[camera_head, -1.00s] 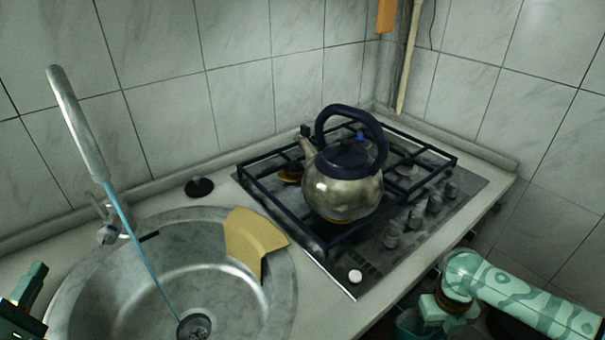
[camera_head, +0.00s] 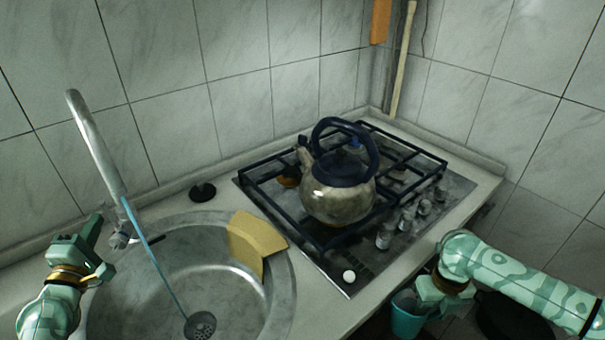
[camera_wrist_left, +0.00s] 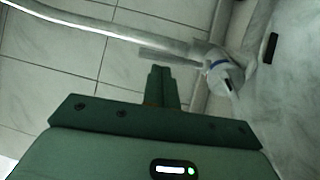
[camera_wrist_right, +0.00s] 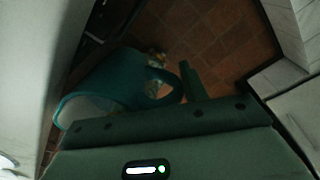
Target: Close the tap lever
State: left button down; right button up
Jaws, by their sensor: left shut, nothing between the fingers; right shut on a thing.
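The chrome tap spout (camera_head: 95,145) rises at the back left of the steel sink (camera_head: 215,300), and a blue stream of water (camera_head: 152,262) runs from it to the drain. The tap body (camera_wrist_left: 225,78) shows in the left wrist view with a blue and red mark. A flat grey bar (camera_wrist_left: 168,56), perhaps the lever, lies beside it. My left gripper (camera_head: 98,224) is shut and empty, just left of the tap; its fingertips (camera_wrist_left: 161,70) appear close to that bar, but I cannot tell if they touch. My right gripper (camera_head: 440,297) is shut on a teal mug (camera_wrist_right: 105,88), apparently at its handle.
A yellow cloth (camera_head: 256,236) hangs over the sink's right rim. A black plug (camera_head: 202,192) lies on the counter behind. A metal kettle (camera_head: 338,198) stands on the gas hob (camera_head: 428,208). The right gripper and mug are beyond the counter's front edge, above a tiled floor (camera_wrist_right: 225,50).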

pick_arm(q)
jog(key=shift+w+d, duration=0.1)
jog(key=shift+w, duration=0.05)
pick_arm(e)
jog(key=shift+r, duration=0.1)
